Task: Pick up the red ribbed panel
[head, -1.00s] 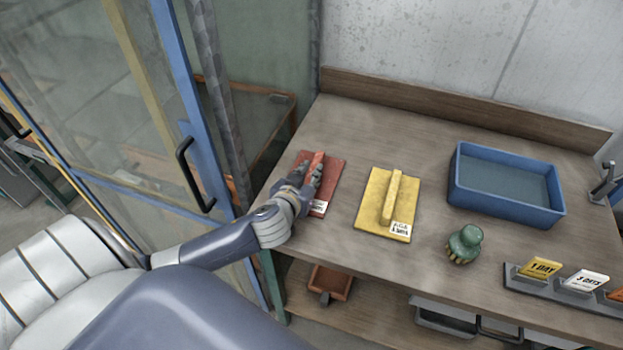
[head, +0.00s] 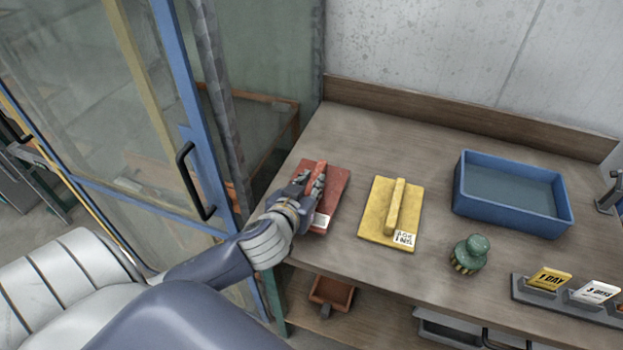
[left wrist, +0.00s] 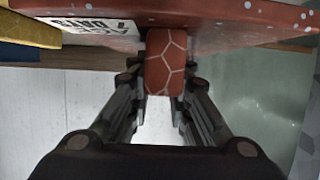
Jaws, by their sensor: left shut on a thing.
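The red panel (head: 335,185) is at the left end of the wooden workbench, with a raised red rib along its middle and a white label at its near edge. My left gripper (head: 310,180) is over it, shut on the rib. In the left wrist view the two fingers grip the end of the rib (left wrist: 165,62) from both sides, and the panel (left wrist: 225,12) spans the top with its label. Whether the panel is clear of the bench is hard to tell. My right gripper is not in view.
A yellow ribbed panel (head: 378,222) lies just right of the red one. Further right are a blue tray (head: 512,212), a green-topped brush (head: 469,253) and a rack of day cards (head: 565,300). A blue-framed glass door (head: 190,120) stands close on the left.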

